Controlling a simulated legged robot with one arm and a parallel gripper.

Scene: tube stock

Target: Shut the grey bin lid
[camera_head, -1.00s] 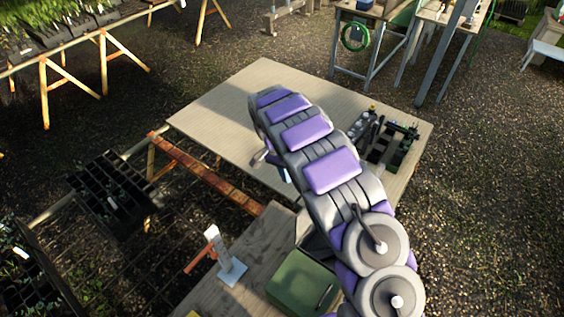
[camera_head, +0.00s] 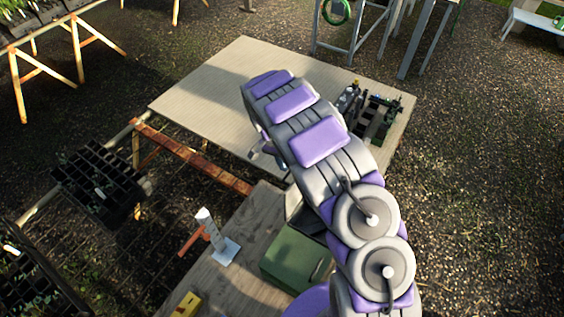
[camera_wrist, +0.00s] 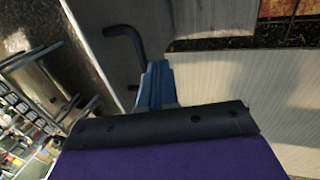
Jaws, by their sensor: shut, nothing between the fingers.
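A green bin (camera_head: 289,258) with a dark bar handle on its near side stands on the nearer wooden bench. A grey panel (camera_head: 292,203), seemingly its lid, stands raised at the far side of the bin, and my arm covers part of it. In the wrist view a dark grey panel (camera_wrist: 108,68) with a bent black handle (camera_wrist: 125,38) is just beyond my gripper (camera_wrist: 156,82). The blue fingers are shut and empty. They look close to the panel; I cannot tell whether they touch it. My arm hides most of the gripper in the head view.
A pale table (camera_head: 215,95) lies beyond the bin, with a dark tray of bottles and tools (camera_head: 368,115) at its right.

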